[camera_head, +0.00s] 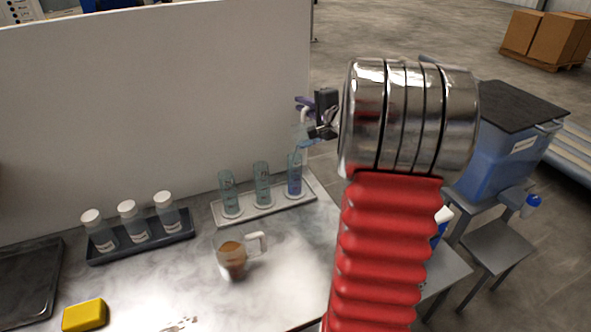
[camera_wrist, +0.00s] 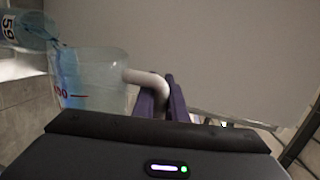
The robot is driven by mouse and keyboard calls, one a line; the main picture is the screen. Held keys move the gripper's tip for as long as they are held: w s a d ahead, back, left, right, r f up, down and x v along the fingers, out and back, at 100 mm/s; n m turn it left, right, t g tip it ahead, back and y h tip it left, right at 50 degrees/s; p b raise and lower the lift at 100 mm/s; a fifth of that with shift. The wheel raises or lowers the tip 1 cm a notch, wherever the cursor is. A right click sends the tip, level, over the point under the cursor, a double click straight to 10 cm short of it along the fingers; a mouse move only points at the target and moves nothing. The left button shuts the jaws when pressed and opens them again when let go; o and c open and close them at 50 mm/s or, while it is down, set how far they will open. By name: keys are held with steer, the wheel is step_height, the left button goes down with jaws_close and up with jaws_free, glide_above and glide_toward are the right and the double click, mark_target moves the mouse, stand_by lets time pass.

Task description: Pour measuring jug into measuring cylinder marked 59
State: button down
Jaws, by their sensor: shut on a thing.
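My gripper (camera_head: 303,104) is shut on the pale handle of a clear measuring jug (camera_head: 302,135), above the right end of the cylinder rack. In the wrist view, the purple fingers (camera_wrist: 164,98) grip the handle, and the jug (camera_wrist: 95,78) with red marks holds pale blue liquid. The jug is tilted strongly.
Two other cylinders (camera_head: 228,192) (camera_head: 262,183) stand in the same white rack (camera_head: 257,208). A jug of brown liquid (camera_head: 232,260) stands in front. White-capped bottles (camera_head: 128,222) sit in a dark tray at left, near a yellow block (camera_head: 85,315). A pale panel (camera_head: 150,100) rises behind.

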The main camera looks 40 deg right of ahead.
steer(key=shift+a+r+n, duration=0.25)
steer(key=shift+a+n, duration=0.3)
steer(key=shift+n, duration=0.05)
stand_by(0.4)
steer(key=shift+s+d+f+m, duration=0.2)
steer(key=shift+d+m, duration=0.2)
steer(key=shift+d, duration=0.15)
steer(key=shift+s+d+f+m, duration=0.1)
steer(key=shift+d+f+m, duration=0.05)
steer(key=shift+d+m, duration=0.35)
steer(key=shift+d+f, duration=0.1)
steer(key=shift+d, duration=0.05)
stand_by(0.3)
